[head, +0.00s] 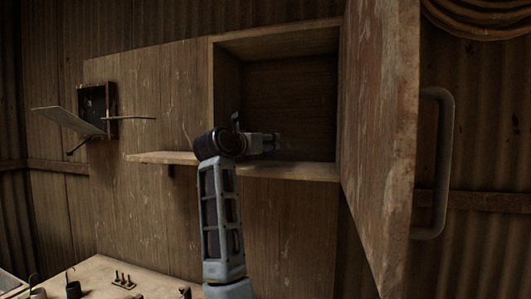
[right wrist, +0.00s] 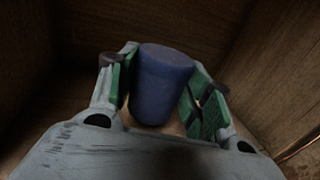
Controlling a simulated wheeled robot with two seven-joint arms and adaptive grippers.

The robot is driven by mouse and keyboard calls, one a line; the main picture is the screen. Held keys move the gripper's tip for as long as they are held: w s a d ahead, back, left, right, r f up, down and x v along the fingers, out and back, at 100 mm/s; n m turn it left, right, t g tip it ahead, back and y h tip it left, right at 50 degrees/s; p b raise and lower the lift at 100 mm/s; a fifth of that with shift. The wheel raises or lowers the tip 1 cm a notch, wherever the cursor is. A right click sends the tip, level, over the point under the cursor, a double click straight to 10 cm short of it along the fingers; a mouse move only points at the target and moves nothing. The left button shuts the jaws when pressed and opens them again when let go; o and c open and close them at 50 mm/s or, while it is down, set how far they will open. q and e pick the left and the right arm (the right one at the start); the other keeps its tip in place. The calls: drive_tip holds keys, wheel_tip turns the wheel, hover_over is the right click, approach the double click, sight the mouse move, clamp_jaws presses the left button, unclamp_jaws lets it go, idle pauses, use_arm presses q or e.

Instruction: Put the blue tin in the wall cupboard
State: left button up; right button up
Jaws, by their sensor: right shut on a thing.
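The wall cupboard (head: 300,171) is open, with its wooden door (head: 380,130) swung out to the right. My right gripper (head: 268,144) reaches into the cupboard opening, low and near the left side. In the right wrist view, my right gripper (right wrist: 163,92) is shut on the blue tin (right wrist: 163,88), with a green-padded finger on each side of it. The tin looks upright, and wooden cupboard walls (right wrist: 62,60) surround it. Whether its base touches the cupboard floor cannot be told. The tin is not distinguishable in the head view. My left gripper is not in view.
A small shelf (head: 150,157) juts out left of the cupboard. A small dark box (head: 97,100) with an open flap hangs further left. The door's large handle (head: 441,160) sticks out at the right. A bench (head: 110,268) with small items stands lower left.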

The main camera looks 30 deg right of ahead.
drive_tip(key=shift+f, duration=1.6)
drive_tip(key=shift+f, duration=0.15)
drive_tip(key=o, duration=1.2)
drive_tip(key=shift+r, duration=0.2)
drive_tip(key=shift+a+f, duration=0.1)
